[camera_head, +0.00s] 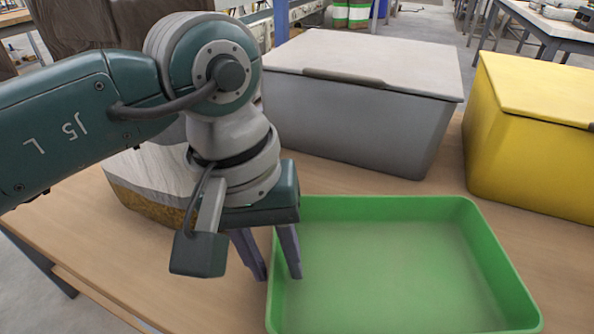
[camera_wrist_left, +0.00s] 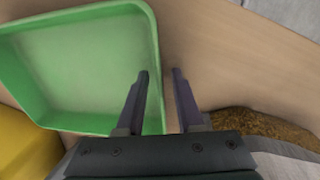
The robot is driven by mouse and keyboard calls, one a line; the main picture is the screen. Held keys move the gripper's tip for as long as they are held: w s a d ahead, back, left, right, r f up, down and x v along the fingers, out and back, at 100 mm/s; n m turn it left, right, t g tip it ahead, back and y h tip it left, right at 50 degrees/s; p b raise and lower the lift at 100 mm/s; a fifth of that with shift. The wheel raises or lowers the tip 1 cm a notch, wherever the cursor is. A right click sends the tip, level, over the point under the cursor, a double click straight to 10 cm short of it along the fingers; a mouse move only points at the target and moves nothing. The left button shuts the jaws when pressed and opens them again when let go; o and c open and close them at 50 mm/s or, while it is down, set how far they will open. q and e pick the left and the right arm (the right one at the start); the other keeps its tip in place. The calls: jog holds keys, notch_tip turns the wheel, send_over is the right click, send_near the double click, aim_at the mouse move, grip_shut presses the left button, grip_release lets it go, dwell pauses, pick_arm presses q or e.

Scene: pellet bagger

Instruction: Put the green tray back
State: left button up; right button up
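The green tray (camera_head: 390,275) is empty and sits flat on the wooden table at the front right. It also shows in the left wrist view (camera_wrist_left: 88,70). My left gripper (camera_head: 270,272) is open, pointing down at the tray's left wall. In the left wrist view, the wall lies between the fingers (camera_wrist_left: 160,75), one finger over the inside and the other outside. The fingers do not appear closed on the wall; I cannot tell how deep they reach. My right gripper is in neither view.
A grey lidded bin (camera_head: 360,115) stands behind the tray, and a yellow lidded bin (camera_head: 535,140) stands behind it to the right. A pale-topped, brown-sided object (camera_head: 150,190) lies left of the gripper, partly hidden by my arm. Bare wooden table (camera_head: 540,250) shows right of the tray.

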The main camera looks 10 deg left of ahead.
pick_arm(q)
jog(key=shift+r, duration=0.2)
pick_arm(e)
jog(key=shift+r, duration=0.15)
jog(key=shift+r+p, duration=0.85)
jog(key=shift+p, duration=0.1)
pick_arm(q)
notch_tip(320, 180, up, 12)
jog(key=a, duration=0.2)
jog(key=shift+s, duration=0.15)
jog(key=shift+f, duration=0.1)
